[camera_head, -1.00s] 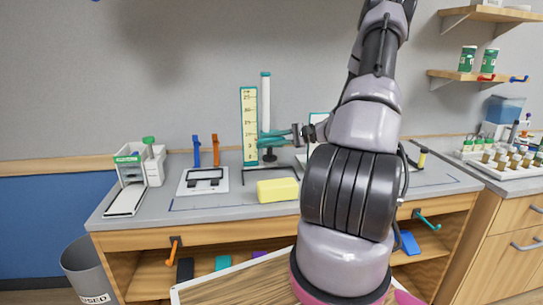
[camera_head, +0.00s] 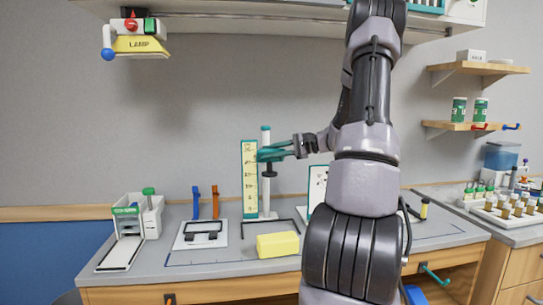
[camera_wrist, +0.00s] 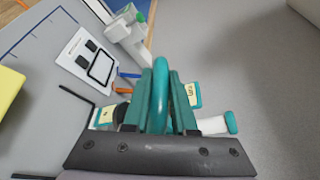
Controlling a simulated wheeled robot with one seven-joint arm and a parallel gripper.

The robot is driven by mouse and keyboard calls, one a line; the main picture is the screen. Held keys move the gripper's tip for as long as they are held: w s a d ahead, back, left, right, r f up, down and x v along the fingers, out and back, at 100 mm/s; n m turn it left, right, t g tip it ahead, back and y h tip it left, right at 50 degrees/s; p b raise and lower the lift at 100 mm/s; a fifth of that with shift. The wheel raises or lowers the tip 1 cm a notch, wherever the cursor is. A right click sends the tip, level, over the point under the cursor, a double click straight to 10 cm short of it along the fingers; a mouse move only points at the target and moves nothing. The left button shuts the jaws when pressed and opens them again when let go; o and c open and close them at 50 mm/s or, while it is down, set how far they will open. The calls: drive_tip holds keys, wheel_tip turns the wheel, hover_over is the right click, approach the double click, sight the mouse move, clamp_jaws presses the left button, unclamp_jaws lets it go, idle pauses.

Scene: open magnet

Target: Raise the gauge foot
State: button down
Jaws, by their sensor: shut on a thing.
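The gauge stands at the back of the bench, with a yellow scale (camera_head: 249,180) in a teal frame beside a white post (camera_head: 265,198). Its dark foot (camera_head: 269,172) hangs on the post, clear of the base, a little above the middle of the scale. My gripper (camera_head: 264,153) is at the post, above the foot and near the top of the scale. In the wrist view its teal fingers are shut on a rounded teal handle (camera_wrist: 159,92). The fingers hide part of the post and the handle's joint with the foot.
A yellow block (camera_head: 278,245) lies in front of the gauge. A white plate with a black frame (camera_head: 201,234) and a white-green device (camera_head: 139,222) stand to the left. A yellow lamp box (camera_head: 140,44) hangs upper left. The wall space above the gauge is clear.

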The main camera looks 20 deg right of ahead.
drive_tip(key=c, duration=0.7)
unclamp_jaws()
drive_tip(key=shift+c, duration=0.2)
drive_tip(key=v, duration=1.1)
drive_tip(key=shift+w, duration=0.1)
drive_tip(key=shift+a, duration=0.1)
